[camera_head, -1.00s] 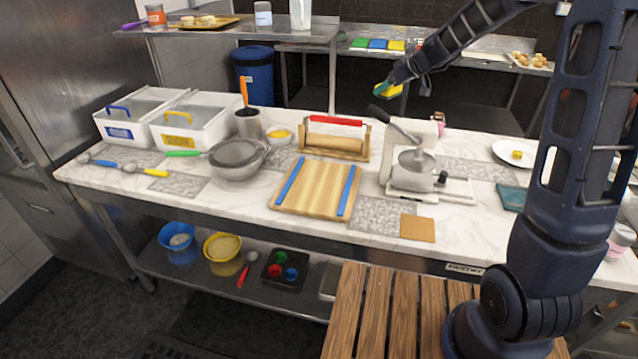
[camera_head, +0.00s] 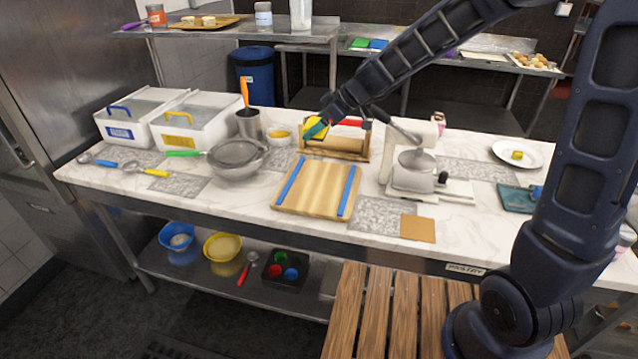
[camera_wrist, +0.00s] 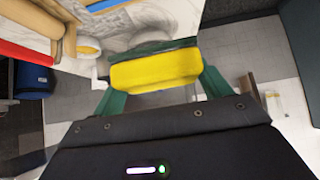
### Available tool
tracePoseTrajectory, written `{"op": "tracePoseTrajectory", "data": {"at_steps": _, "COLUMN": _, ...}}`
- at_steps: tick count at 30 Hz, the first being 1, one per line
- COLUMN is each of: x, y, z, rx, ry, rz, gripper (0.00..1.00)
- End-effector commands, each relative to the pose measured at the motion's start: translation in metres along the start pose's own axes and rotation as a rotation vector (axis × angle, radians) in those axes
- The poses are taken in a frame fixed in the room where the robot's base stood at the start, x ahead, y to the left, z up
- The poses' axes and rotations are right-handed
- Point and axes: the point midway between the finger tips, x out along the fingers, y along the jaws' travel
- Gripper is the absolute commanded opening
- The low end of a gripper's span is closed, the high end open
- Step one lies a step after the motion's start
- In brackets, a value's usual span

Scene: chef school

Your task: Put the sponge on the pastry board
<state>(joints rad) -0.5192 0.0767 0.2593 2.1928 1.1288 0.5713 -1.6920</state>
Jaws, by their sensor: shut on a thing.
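The yellow sponge (camera_head: 314,127) with a green layer is held in the air by my gripper (camera_head: 318,126), above and in front of the rolling pin rack in the head view. In the wrist view the sponge (camera_wrist: 156,70) sits between the two green fingers of my gripper (camera_wrist: 155,85), which is shut on it. The pastry board (camera_head: 318,188) is a wooden board with two blue side strips, flat on the marble counter, nearer and lower than the sponge. Its top is bare.
A tan square (camera_head: 418,228) lies at the counter's front.

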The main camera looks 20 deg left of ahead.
Motion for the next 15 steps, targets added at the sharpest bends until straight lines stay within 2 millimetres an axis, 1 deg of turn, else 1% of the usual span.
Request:
{"op": "tracePoseTrajectory", "data": {"at_steps": 5, "x": 0.019, "y": -0.003, "z": 0.019, "rx": 0.001, "ry": -0.003, "rz": -0.005, "gripper": 0.55}}
{"op": "tracePoseTrajectory", "data": {"at_steps": 15, "x": 0.072, "y": -0.003, "z": 0.071, "rx": 0.002, "ry": -0.003, "rz": -0.006, "gripper": 0.55}}
